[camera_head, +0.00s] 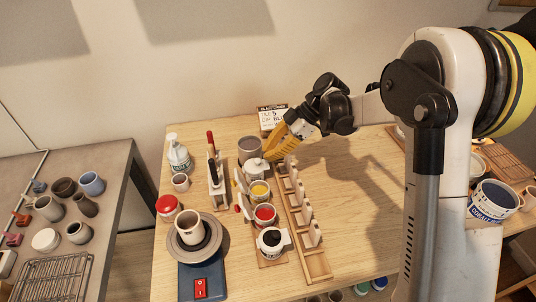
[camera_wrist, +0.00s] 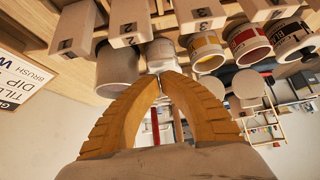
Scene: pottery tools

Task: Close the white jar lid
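The white jar (camera_head: 257,172) stands at the far end of a row of small jars on the wooden table. A pale rounded top with a small knob shows on it in the head view. Whether this lid is fully seated I cannot tell. In the wrist view the white jar (camera_wrist: 161,52) is just beyond my fingertips. My gripper (camera_head: 268,155) has yellow fingers and reaches down from the right, close to the jar's top. In the wrist view the tips of my gripper (camera_wrist: 159,77) meet or nearly meet, with nothing clearly held. Contact with the jar is unclear.
Jars with yellow (camera_head: 259,190), red (camera_head: 264,216) and black (camera_head: 272,240) contents stand nearer in the row. A grey pot (camera_head: 250,149) is behind the white jar. A slotted wooden rack (camera_head: 317,267) runs along the right. The table beyond it is mostly clear.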

